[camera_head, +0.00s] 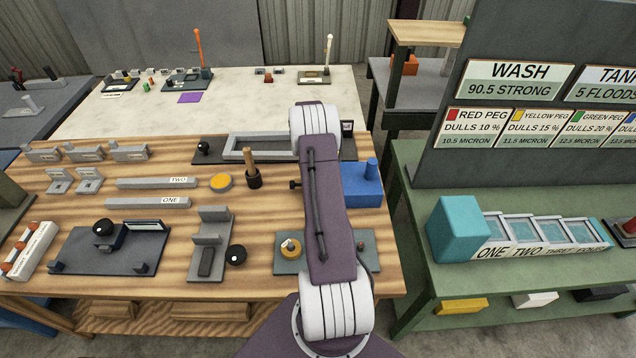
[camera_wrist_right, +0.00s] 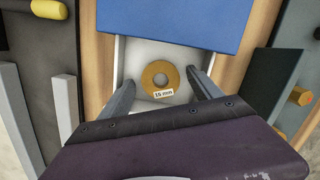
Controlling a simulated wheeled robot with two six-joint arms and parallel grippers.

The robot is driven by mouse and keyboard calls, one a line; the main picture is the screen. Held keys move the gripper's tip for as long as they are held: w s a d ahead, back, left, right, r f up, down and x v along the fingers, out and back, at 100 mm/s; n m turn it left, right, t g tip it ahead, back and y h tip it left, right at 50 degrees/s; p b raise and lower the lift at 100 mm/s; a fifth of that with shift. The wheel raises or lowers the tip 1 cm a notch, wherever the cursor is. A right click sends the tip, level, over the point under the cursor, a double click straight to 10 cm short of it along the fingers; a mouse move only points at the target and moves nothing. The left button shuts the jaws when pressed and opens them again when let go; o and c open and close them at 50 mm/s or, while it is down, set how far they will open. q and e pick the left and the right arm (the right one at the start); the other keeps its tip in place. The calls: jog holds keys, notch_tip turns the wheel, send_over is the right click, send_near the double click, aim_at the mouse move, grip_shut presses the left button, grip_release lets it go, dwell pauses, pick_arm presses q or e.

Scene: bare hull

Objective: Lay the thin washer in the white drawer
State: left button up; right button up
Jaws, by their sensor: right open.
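In the right wrist view a flat brass washer (camera_wrist_right: 147,80) with a round hole and a small "mm" label lies on the floor of the open white drawer (camera_wrist_right: 138,52). The drawer sticks out from under a blue cabinet (camera_wrist_right: 180,20). My right gripper (camera_wrist_right: 161,78) is open, with one grey finger at each side of the washer and a gap to it. In the head view the blue cabinet (camera_head: 364,188) stands at the right of the wooden bench. My right arm hides the drawer, the washer and the gripper there. My left gripper is in neither view.
A grey plate (camera_head: 287,265) with a brass ring lies below my arm. A wooden-handled tool (camera_head: 251,170), a yellow disc (camera_head: 221,183) and grey bars stand to the left. A green bench (camera_head: 410,200) is at the right. Bare wood lies between the pieces.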

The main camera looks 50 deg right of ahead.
notch_tip(320, 180, up, 12)
jog(key=a, duration=0.2)
jog(key=w+a+m+t, duration=0.1)
jog(key=a+m, duration=0.1)
jog(key=a, duration=0.6)
jog(key=w+a+m, duration=0.2)
jog(key=a+m, duration=0.1)
jog(key=a, duration=0.6)
jog(key=s+a+m+y, duration=0.1)
jog(key=s+a+m, duration=0.3)
jog(key=s+a, duration=0.2)
jog(key=s+a+f+m+t, duration=0.1)
jog(key=s+a+m, duration=0.2)
jog(key=s+a, duration=0.3)
jog(key=a, duration=0.5)
jog(key=shift+f+m+y+b, duration=0.2)
jog(key=shift+m+y+b, duration=0.2)
